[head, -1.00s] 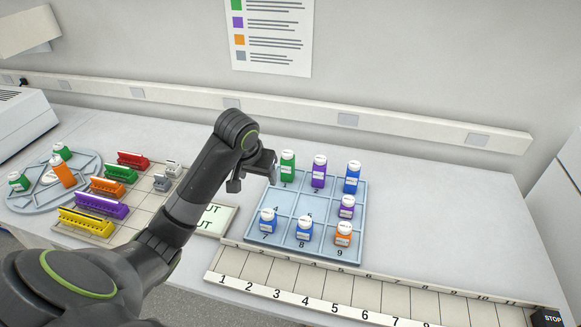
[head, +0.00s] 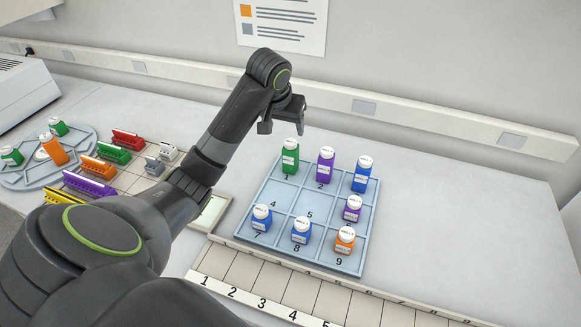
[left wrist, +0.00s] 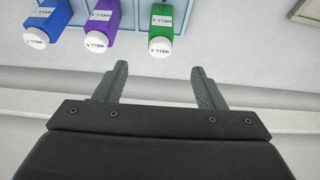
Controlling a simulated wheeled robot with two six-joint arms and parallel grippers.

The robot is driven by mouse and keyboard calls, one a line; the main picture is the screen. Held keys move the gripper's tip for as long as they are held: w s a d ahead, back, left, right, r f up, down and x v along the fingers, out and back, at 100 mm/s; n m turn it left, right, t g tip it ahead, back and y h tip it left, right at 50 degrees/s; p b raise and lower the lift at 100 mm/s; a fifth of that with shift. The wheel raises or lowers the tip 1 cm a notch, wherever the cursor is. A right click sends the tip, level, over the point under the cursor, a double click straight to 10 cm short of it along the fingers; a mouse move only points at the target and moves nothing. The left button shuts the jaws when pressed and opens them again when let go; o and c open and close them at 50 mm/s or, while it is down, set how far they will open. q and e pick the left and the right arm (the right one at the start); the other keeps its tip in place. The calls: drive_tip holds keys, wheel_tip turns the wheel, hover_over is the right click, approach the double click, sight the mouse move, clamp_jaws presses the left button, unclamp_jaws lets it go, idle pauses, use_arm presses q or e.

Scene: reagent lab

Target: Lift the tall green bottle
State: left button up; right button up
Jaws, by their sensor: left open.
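The tall green bottle (head: 290,158) with a white cap stands upright in compartment 1 of the blue-grey tray (head: 287,222). My left gripper (head: 283,128) is open and empty, above and slightly behind the bottle, with a gap between them. In the left wrist view the green bottle (left wrist: 163,24) shows at the top, beyond the open fingers of the left gripper (left wrist: 157,88) and not between them. My right gripper is not in view.
A tall purple bottle (head: 325,166) and a tall blue bottle (head: 362,174) stand right of the green one. Shorter bottles stand in the tray's nearer compartments. Colored racks (head: 113,153) and a round tray (head: 75,168) lie at the left. The table right of the tray is clear.

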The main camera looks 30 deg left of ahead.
sight(290, 149)
use_arm(q)
drive_tip(key=p+x, duration=0.1)
drive_tip(key=x, duration=0.6)
drive_tip(key=shift+w+p, duration=0.15)
drive_tip(key=shift+p, duration=0.2)
drive_tip(key=shift+w+f, duration=0.2)
drive_tip(key=shift+f, duration=0.35)
drive_tip(key=p+x, duration=0.1)
drive_tip(key=x, duration=0.2)
drive_tip(key=shift+a+f+p, duration=0.1)
drive_tip(key=shift+f+p, duration=0.25)
drive_tip(key=shift+f, duration=0.1)
drive_tip(key=shift+x, duration=0.8)
drive_tip(key=c, duration=1.1)
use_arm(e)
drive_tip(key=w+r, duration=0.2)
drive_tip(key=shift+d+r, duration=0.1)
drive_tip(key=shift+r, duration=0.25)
